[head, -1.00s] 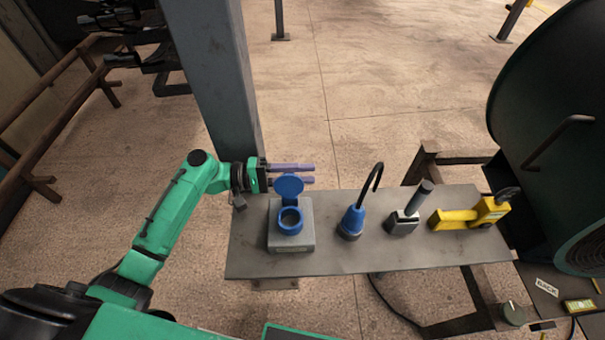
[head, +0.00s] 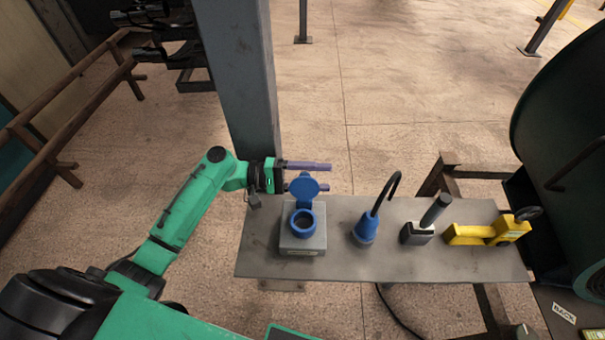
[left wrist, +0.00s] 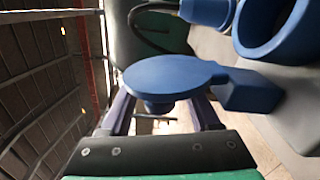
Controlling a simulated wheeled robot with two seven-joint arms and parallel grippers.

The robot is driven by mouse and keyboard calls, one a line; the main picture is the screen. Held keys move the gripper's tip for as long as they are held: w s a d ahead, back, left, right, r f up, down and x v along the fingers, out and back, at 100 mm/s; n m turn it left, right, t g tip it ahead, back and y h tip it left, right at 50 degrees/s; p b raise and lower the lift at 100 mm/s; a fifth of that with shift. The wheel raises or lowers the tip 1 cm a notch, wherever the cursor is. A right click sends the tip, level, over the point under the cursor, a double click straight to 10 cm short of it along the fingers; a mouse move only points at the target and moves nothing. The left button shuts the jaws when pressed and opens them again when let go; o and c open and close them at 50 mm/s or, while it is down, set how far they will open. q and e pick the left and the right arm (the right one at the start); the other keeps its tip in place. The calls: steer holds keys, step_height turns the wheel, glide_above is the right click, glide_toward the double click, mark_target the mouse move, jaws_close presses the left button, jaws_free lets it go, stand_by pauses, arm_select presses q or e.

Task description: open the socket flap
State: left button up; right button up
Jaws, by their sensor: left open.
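The blue round socket flap (head: 305,189) stands raised on its hinge behind the blue socket ring (head: 303,222), whose dark mouth is uncovered. The ring sits on a grey box (head: 303,244) at the shelf's left end. My left gripper (head: 324,177) is open, its purple fingers pointing right just behind the flap. The flap partly hides the nearer finger. In the left wrist view the flap (left wrist: 175,77) lies across the gap between the fingers, hiding their tips; I cannot tell whether they touch it. My right gripper is not in view.
The grey shelf (head: 270,262) also bears a blue plug with a curved cable (head: 365,230), a grey block with a dark handle (head: 417,233) and a yellow tool (head: 470,234). A grey post (head: 240,80) stands close behind my left gripper. A dark drum is at right.

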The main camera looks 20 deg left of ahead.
arm_select(q)
steer(key=shift+a, duration=0.1)
steer(key=b+v, duration=0.5)
steer(key=v, duration=0.9)
steer(key=shift+a, duration=0.2)
